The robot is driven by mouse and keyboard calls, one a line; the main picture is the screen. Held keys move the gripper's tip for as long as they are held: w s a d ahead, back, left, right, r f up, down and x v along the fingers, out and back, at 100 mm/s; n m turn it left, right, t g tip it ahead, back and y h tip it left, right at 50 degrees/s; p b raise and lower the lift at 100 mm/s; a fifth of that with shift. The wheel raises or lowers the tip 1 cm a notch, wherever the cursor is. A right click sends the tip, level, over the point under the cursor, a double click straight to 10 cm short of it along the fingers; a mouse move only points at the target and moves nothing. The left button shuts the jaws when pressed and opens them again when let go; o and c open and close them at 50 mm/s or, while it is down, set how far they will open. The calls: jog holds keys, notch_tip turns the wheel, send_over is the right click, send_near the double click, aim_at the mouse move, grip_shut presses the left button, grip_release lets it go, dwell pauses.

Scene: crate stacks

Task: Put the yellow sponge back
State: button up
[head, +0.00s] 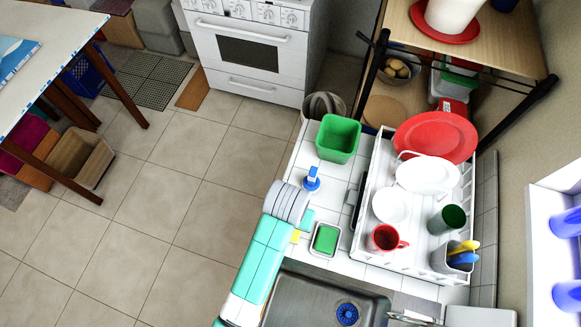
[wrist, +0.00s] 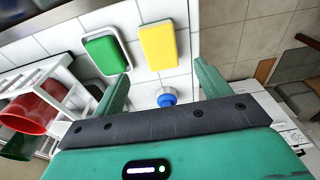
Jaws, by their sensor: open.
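The yellow sponge (wrist: 158,46) lies flat on the white tiled counter, beside a small white dish (wrist: 122,47) that holds a green sponge (wrist: 104,54). In the head view the yellow sponge (head: 296,237) shows only as a sliver beside my arm, and the green sponge (head: 326,238) is in full view in its dish. My gripper (wrist: 162,72) is open and empty. Its two green fingers point toward the sponges, with the yellow one beyond the gap between the fingertips. In the head view my arm hides most of the gripper.
A blue-topped bottle (head: 311,180) stands close to my gripper; its blue top (wrist: 166,99) shows between the fingers. A green container (head: 338,138) stands farther back. A white dish rack (head: 361,222) with plates and cups is right of the green sponge. The sink (head: 290,298) is in front.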

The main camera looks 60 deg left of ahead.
jog(key=shift+s+r, duration=0.1)
jog(key=shift+r, duration=0.85)
jog(key=w+d+r+m+t+y, duration=0.1)
jog(key=w+d+r+t, duration=0.4)
jog(key=r, duration=0.6)
jog(key=w+r+m+t+y, duration=0.1)
jog(key=w+r+m+t, duration=0.15)
jog(key=w+r, duration=0.6)
jog(key=w+d+r+t+y, duration=0.1)
jog(key=w+d+r+t, duration=0.3)
jog(key=r, duration=0.8)
jog(key=s+d+r+m+t+h, duration=0.1)
jog(key=s+d+r+t, duration=0.2)
jog(key=r, duration=0.7)
jog(key=s+d+r+m+t+h, duration=0.1)
jog(key=d+r+t, duration=0.4)
jog(key=r, duration=0.5)
jog(key=s+d+r+m+t+h, duration=0.1)
jog(key=s+d+r+t, duration=0.3)
jog(key=r, duration=0.6)
jog(key=shift+s+r+m, duration=0.15)
jog(key=shift+s+m, duration=0.15)
jog(key=shift+m, duration=0.15)
